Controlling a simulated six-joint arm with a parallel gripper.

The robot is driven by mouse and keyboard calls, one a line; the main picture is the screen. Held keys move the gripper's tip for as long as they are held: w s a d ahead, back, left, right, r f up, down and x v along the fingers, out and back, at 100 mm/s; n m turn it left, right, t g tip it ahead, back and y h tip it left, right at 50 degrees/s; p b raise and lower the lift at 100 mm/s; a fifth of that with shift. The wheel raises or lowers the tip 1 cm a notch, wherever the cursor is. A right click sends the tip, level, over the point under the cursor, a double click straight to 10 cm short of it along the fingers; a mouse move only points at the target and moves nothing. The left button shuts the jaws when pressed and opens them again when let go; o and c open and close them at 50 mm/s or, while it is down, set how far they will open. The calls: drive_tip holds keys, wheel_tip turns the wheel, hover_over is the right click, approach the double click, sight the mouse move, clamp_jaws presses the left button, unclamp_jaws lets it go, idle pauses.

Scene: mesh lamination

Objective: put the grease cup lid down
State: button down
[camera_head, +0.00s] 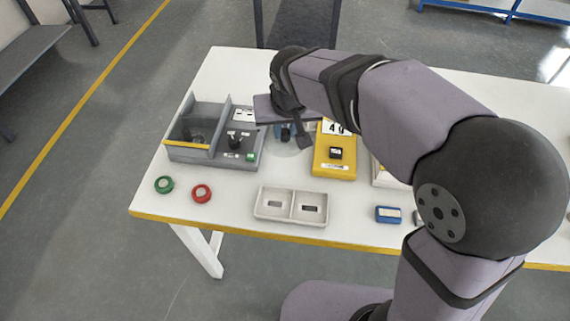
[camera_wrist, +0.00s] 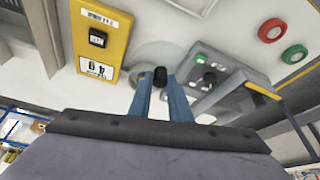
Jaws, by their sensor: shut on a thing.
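My gripper (camera_head: 286,136) points down over the table between a grey machine and a yellow device. In the wrist view, my gripper's two blue fingers (camera_wrist: 160,82) are shut on a small black knob (camera_wrist: 160,76). A pale, translucent round piece (camera_wrist: 154,54), which looks like the grease cup lid, shows around the knob. In the head view this round piece (camera_head: 287,149) shows faintly below the fingers, partly hidden by my arm. I cannot tell whether it touches the table or a cup beneath it.
The grey machine (camera_head: 185,154) with a yellow bar stands at the left, the yellow device (camera_head: 334,168) close at the right. In front are a white two-part tray (camera_head: 291,219), a green ring (camera_head: 164,185), a red ring (camera_head: 201,193) and a blue block (camera_head: 388,214).

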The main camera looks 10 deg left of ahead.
sight(286, 149)
drive_tip(key=shift+f, duration=0.1)
drive_tip(key=shift+f, duration=4.9)
drive_tip(key=shift+f, duration=0.1)
drive_tip(key=shift+f+b, duration=0.15)
drive_tip(key=shift+b, duration=0.15)
drive_tip(key=c, duration=1.6)
unclamp_jaws()
drive_tip(key=shift+c, duration=0.2)
drive_tip(key=shift+r, duration=0.5)
drive_tip(key=v, duration=1.1)
drive_tip(key=shift+s+r, duration=0.15)
drive_tip(key=shift+r, duration=0.15)
